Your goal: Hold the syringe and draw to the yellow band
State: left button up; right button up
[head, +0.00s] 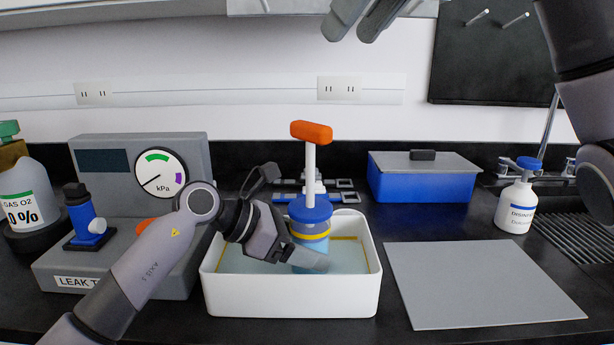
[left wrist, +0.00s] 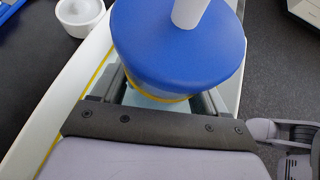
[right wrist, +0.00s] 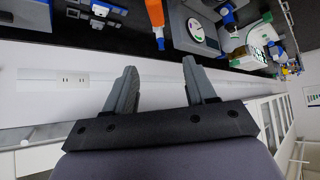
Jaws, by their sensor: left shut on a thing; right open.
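The syringe stands upright in a white tray of pale blue liquid, with a blue cap (head: 310,209), a white plunger rod (head: 310,165) and an orange handle (head: 311,131). A yellow band (head: 313,236) rings its barrel just below the cap. My left gripper (head: 308,257) is shut on the syringe barrel from the left; in the left wrist view its fingers lie on both sides under the blue cap (left wrist: 178,45). The barrel's lower end is partly hidden by the gripper and liquid. My right gripper (head: 352,15) is open and empty, high above the orange handle; its fingers show apart in the right wrist view (right wrist: 160,88).
The white tray (head: 290,303) sits mid-counter. A grey leak tester with a kPa gauge (head: 160,174) stands left, a blue lidded box (head: 420,182) behind right, and a disinfectant bottle (head: 518,203) at far right. A flat grey mat (head: 480,282) lies bare at right.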

pick_arm(q)
jog(key=o, duration=1)
jog(key=shift+c, duration=0.2)
pick_arm(e)
jog(key=shift+v, duration=1.1)
